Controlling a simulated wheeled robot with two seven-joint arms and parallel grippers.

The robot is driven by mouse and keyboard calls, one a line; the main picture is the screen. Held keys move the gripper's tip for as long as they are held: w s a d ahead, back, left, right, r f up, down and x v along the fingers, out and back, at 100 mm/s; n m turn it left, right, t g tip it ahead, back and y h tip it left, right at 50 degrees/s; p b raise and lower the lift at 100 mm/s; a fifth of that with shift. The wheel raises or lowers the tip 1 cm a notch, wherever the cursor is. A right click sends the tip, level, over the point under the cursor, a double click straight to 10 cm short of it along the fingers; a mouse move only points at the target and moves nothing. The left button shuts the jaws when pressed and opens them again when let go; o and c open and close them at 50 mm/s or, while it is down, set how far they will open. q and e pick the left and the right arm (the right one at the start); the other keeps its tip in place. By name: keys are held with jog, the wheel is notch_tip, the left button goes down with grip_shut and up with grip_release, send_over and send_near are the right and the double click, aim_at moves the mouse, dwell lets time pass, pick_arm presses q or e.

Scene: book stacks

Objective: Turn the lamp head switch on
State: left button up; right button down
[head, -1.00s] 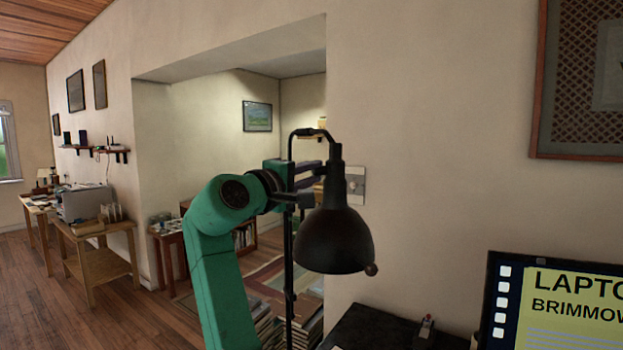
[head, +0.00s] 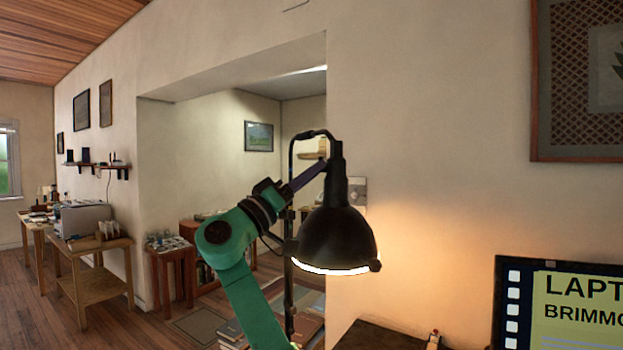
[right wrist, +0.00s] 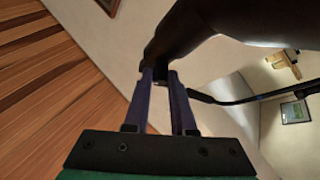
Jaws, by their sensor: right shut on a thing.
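The black desk lamp's head (head: 338,238) hangs right of centre in the head view. Its lower rim glows bright white, so the lamp is lit. My right gripper (head: 318,170), at the end of the green arm, reaches the narrow neck at the top of the lamp head from the left. In the right wrist view my right gripper (right wrist: 160,76) has its two purple fingers closed on a small dark part at the lamp head (right wrist: 185,32). I cannot make out the switch itself between the fingertips. My left gripper is not in view.
The lamp's thin stand (head: 289,290) rises behind my arm. A laptop screen (head: 570,305) stands at the lower right, and a wall plate (head: 357,190) is behind the lamp. Wooden tables (head: 95,262) stand far left, with open floor between.

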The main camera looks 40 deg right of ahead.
jog(key=m+g+p, duration=0.1)
jog(key=m+g, duration=0.1)
jog(key=m, duration=0.1)
jog(key=m+g+p, duration=0.1)
jog(key=m+g, duration=0.1)
jog(key=m, duration=0.1)
jog(key=m+g+p, duration=0.1)
jog(key=m+g, duration=0.2)
jog(key=m, duration=0.1)
jog(key=shift+w+d+r, duration=0.1)
jog(key=shift+w+r, duration=0.05)
jog(key=shift+w, duration=0.15)
jog(key=shift+g, duration=0.3)
jog(key=c, duration=0.8)
grip_release()
jog(key=shift+o, duration=0.2)
jog(key=shift+f, duration=0.2)
